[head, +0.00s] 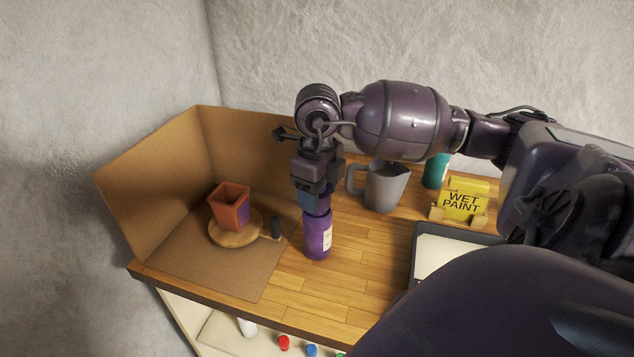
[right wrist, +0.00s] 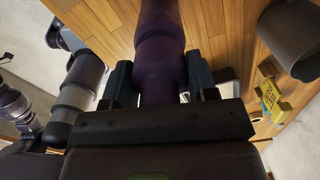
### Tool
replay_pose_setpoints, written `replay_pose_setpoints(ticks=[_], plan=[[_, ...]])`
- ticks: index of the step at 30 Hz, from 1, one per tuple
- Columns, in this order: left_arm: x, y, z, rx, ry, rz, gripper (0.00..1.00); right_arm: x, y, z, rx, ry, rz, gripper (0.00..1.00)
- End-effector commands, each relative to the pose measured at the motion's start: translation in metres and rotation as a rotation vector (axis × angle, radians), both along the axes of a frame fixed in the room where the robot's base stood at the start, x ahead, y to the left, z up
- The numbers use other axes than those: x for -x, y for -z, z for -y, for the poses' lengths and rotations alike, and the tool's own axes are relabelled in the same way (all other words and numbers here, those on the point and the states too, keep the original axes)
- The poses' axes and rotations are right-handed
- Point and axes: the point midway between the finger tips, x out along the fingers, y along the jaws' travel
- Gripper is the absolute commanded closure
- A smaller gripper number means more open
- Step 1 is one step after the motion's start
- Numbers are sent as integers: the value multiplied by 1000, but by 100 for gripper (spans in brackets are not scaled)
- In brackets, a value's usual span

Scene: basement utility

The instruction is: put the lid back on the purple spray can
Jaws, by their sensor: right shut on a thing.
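The purple spray can (head: 317,240) stands upright on the wooden worktop, its pale label facing right. My right gripper (head: 314,203) points down right above the can and is shut on its purple lid. In the right wrist view the lid (right wrist: 158,88) sits between the two dark fingers (right wrist: 158,82), in line with the can (right wrist: 160,22) beyond it. The lid meets the can's top with no visible gap; whether it is seated is hidden. My left gripper is not in view.
A grey jug (head: 384,188), a teal can (head: 435,171) and a yellow wet-paint sign (head: 464,200) stand right. Cardboard screens (head: 160,185) close the left corner.

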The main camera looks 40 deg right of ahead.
Motion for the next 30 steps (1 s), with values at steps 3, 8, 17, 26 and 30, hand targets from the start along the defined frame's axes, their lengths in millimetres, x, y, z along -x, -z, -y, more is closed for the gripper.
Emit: replay_pose_setpoints(ticks=[3,8,17,26,30], plan=[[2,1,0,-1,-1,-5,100,0,0,0,0,0,0,73],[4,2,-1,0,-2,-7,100,0,0,0,0,0,0,73],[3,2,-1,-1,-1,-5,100,0,0,0,0,0,0,18],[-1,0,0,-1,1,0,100,0,0,0,-1,0,0,0],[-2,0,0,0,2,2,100,0,0,0,-1,0,0,0]])
